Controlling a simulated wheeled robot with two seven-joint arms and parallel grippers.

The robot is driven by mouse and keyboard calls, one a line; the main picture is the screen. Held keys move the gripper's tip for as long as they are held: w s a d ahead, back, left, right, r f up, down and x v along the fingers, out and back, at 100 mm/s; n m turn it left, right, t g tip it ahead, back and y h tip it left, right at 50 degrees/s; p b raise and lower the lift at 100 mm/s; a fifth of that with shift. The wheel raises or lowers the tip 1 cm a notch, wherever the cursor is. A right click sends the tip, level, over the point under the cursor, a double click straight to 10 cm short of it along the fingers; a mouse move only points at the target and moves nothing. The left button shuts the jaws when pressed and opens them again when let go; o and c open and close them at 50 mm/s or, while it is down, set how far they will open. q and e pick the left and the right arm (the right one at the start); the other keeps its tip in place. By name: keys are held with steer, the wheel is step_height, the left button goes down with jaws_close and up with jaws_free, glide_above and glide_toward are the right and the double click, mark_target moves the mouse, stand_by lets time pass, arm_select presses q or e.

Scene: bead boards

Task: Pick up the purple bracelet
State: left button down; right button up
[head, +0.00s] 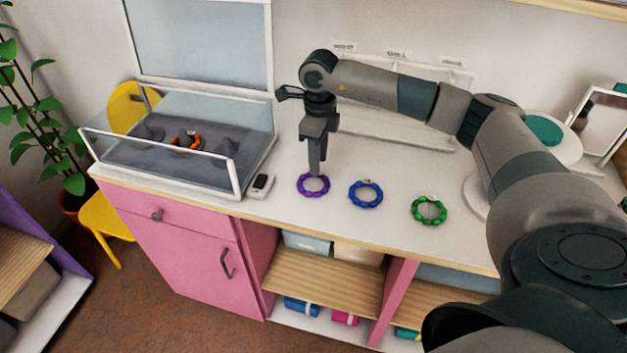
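The purple bracelet (313,194) is a ring of beads lying flat on the white counter (389,225), the leftmost of three bracelets in a row. My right gripper (316,176) points straight down over it, its fingertips at the far side of the ring in the picture. The fingers look close together, seen nearly edge-on, so I cannot tell whether they are open or shut, or whether they touch the beads. My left gripper is not in view.
A blue bracelet (366,203) and a green bracelet (428,218) lie to the right. A glass-walled display case (236,176) with an orange bracelet (185,146) inside stands at left. A small black device (261,184) lies beside the case. The front counter is clear.

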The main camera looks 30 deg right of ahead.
steer(key=shift+f+p, duration=0.45)
steer(key=shift+f, duration=1.1)
jaws_close()
